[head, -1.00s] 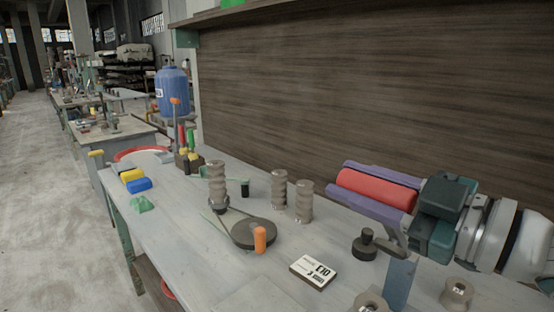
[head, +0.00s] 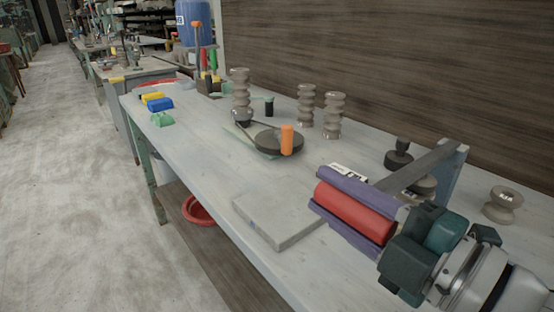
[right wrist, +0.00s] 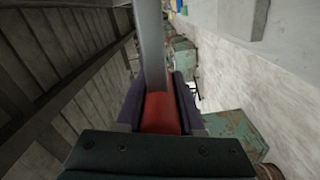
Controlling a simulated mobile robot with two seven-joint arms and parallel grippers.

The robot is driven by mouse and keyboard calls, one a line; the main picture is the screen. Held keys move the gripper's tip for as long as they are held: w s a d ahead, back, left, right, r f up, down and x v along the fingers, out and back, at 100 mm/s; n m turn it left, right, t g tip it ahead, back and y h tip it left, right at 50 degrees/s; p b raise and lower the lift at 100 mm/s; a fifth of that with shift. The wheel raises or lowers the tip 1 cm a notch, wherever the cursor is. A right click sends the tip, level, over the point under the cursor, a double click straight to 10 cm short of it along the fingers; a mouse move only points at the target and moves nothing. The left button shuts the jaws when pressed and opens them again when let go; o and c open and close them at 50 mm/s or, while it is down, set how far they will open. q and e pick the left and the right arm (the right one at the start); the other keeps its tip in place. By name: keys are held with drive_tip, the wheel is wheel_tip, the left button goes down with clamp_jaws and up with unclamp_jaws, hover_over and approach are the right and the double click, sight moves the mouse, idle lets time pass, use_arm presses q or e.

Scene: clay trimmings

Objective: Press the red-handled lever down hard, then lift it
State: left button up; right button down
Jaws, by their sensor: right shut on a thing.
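The lever is a grey bar (head: 428,166) hinged at a blue-grey post (head: 455,157). It slopes down from the post toward its red handle (head: 356,212). My right gripper (head: 322,190) is shut on this handle, with a purple finger along each side. The handle is low over the bench, near its front edge; I cannot tell the exact gap. In the right wrist view the red handle (right wrist: 160,113) sits between the purple fingers and the grey bar (right wrist: 150,45) runs away from it. My left gripper is not in view.
A grey slab (head: 272,216) lies beside the gripper at the bench front. A white card (head: 349,170) is partly hidden behind the fingers. Ribbed grey insulators (head: 333,116), a dark disc (head: 279,142) with an orange peg (head: 287,139) and a black-knobbed piece (head: 399,155) stand behind.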

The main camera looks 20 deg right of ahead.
drive_tip(key=shift+f+b, duration=0.3)
drive_tip(key=shift+f, duration=0.35)
drive_tip(key=c, duration=0.5)
unclamp_jaws()
drive_tip(key=v, duration=1)
drive_tip(key=shift+b, duration=0.35)
